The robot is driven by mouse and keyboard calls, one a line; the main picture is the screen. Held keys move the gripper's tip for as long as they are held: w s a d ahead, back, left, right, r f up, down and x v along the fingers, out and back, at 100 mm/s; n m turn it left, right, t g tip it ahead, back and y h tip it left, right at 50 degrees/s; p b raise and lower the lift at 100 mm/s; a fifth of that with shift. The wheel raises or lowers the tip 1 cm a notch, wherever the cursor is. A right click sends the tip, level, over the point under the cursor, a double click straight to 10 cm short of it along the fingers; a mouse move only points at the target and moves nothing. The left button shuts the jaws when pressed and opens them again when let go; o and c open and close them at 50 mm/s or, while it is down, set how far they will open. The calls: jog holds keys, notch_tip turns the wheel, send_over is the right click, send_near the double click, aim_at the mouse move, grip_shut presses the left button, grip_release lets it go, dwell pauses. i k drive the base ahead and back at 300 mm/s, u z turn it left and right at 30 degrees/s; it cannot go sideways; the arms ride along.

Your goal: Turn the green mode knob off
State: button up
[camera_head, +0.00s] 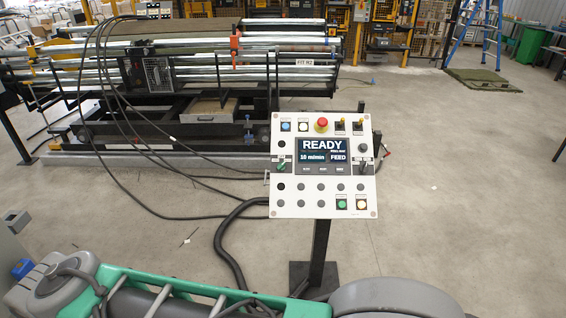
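The green mode knob (282,167) is on the left side of a white control panel (325,208), beside the screen. It looks turned at a slant, but it is too small to read its label or exact setting. The panel stands upright on a dark post, facing me. Its screen (322,155) is lit and reads "READY", "10 m/min" and "FEED". My gripper is not in view, so nothing is seen touching the knob.
A red emergency button (321,125) and several other buttons and switches sit around the screen. Black cables (228,240) run from the panel to a large roller machine (200,55) behind. A blue ladder (484,35) stands at the back right. The floor right of the panel is clear.

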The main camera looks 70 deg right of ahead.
aim_at(281, 167)
jog(key=z, duration=0.65)
jog(key=i, duration=0.75)
jog(key=z, duration=1.1)
jog(key=i, duration=0.2)
jog(key=z, duration=0.2)
